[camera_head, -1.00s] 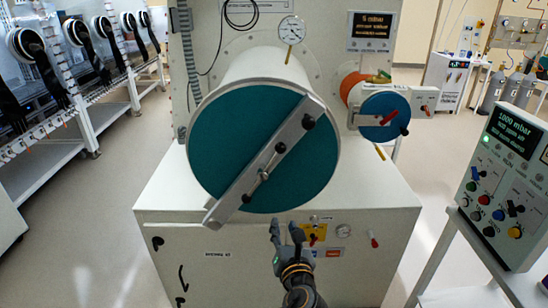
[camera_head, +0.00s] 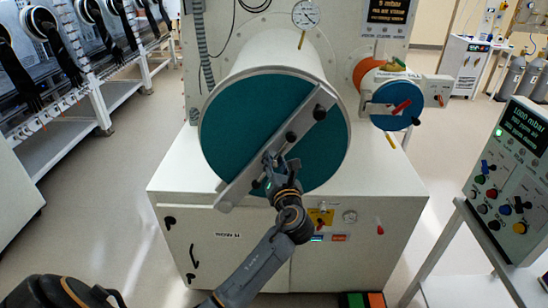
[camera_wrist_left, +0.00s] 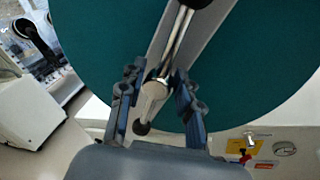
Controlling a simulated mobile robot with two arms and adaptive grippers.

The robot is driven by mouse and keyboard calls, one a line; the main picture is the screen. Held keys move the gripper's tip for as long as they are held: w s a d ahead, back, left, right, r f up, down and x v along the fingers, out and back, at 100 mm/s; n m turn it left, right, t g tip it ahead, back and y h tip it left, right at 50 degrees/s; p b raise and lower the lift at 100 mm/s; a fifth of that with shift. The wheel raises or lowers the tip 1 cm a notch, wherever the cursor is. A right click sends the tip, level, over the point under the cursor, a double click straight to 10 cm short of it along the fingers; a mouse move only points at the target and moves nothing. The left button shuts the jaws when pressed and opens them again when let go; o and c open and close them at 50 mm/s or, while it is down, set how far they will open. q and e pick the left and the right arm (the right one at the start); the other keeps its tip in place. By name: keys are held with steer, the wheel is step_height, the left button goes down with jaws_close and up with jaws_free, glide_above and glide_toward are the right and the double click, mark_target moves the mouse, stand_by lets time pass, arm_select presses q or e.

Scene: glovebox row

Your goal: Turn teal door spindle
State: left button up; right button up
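The large round teal door (camera_head: 235,130) closes the white cylindrical chamber in the head view. A grey bar (camera_head: 240,180) crosses it diagonally. The metal door spindle sits on the bar's middle, with a black-knobbed handle (camera_head: 291,136); its lower part is hidden by my left gripper (camera_head: 272,165). In the left wrist view the shiny spindle (camera_wrist_left: 155,92) points toward the camera between the two fingers of my left gripper (camera_wrist_left: 157,105). A black knob (camera_wrist_left: 141,127) shows below the spindle end. My right gripper is not in view.
A smaller blue door (camera_head: 390,110) with a red handle is to the right. A control panel (camera_head: 508,180) stands at the right on a white frame. A white cabinet (camera_head: 230,245) is below the chamber. Glovebox ports line the left, with open floor between.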

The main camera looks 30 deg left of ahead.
arm_select(q)
steer(key=shift+w+a, duration=0.4)
jaws_close()
steer(key=shift+w+f, duration=0.1)
steer(key=shift+w, duration=0.05)
